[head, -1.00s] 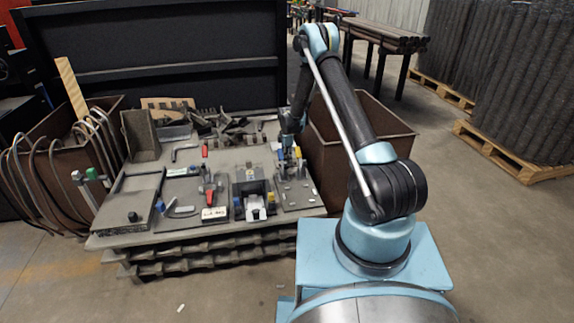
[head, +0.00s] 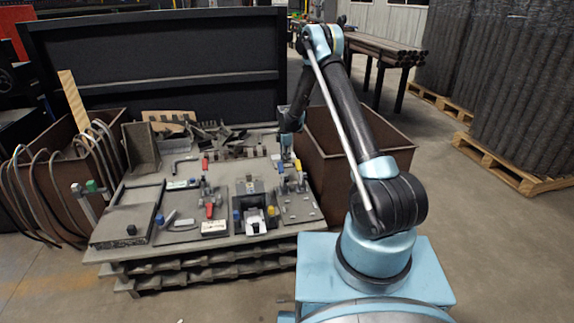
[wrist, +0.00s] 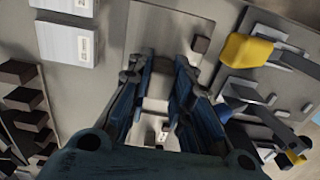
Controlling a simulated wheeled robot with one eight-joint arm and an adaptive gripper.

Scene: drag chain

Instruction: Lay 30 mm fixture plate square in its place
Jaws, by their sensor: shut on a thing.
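My gripper (head: 287,152) hangs over the back of the right-hand fixture board on the bench. In the wrist view my gripper (wrist: 163,78) has its dark blue fingers close together around a small pale grey piece (wrist: 156,104). I take this piece to be the fixture plate; the fingers hide much of it, and its size cannot be read. Below the fingertips is a flat grey board (wrist: 158,28) with a small dark block (wrist: 201,45). I cannot tell whether the held piece touches it. The right-hand board (head: 298,207) has several small fittings.
A yellow-handled clamp (wrist: 250,50) stands close to the right of my fingers. White blocks (wrist: 64,40) lie to the left. A brown bin (head: 350,150) stands right of the bench. A clamp with red handles (head: 209,210) and an angle block (head: 140,148) occupy the bench.

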